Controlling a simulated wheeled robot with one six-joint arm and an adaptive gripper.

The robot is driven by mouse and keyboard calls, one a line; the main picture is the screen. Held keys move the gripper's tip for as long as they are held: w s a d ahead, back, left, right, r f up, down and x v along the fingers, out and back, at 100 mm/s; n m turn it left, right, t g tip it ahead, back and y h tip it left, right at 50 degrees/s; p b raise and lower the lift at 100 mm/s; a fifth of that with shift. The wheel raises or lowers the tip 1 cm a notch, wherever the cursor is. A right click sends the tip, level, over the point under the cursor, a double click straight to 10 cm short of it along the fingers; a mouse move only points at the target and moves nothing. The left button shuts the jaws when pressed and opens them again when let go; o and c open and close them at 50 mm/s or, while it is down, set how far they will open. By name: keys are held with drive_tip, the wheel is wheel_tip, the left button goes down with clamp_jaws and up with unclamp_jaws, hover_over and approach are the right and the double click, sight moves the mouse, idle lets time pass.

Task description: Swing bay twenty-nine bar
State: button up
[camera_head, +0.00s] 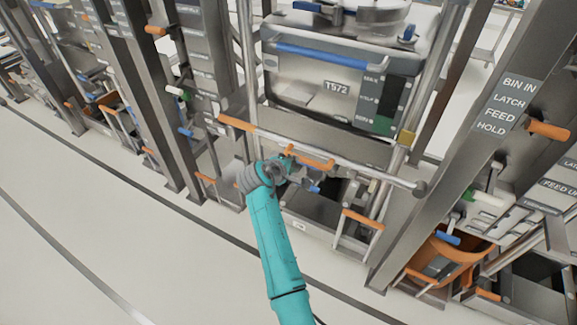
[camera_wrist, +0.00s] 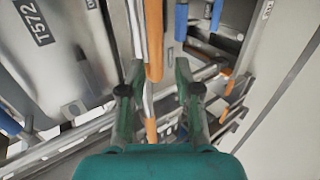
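A long silver bar with an orange left end (camera_head: 237,123) crosses the front of the bay below the bin marked T572 (camera_head: 336,88). A shorter orange handle (camera_head: 316,162) sits just below it. My gripper (camera_head: 296,168) is at this handle, below the long bar. In the wrist view my gripper (camera_wrist: 160,78) has its two fingers apart. An orange grip (camera_wrist: 153,45) runs down into the gap between the fingertips, and more orange (camera_wrist: 151,130) shows farther down between the fingers. I cannot tell whether either finger touches it. No bay number twenty-nine is readable.
Steel posts flank the bay. The right post has a sign (camera_head: 505,103) reading BIN IN, LATCH, FEED, HOLD, with an orange lever (camera_head: 548,131) beside it. An orange bin (camera_head: 440,262) stands low at the right. The pale floor (camera_head: 130,240) in front is clear.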

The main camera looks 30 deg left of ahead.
drive_tip(key=shift+v, duration=1.25)
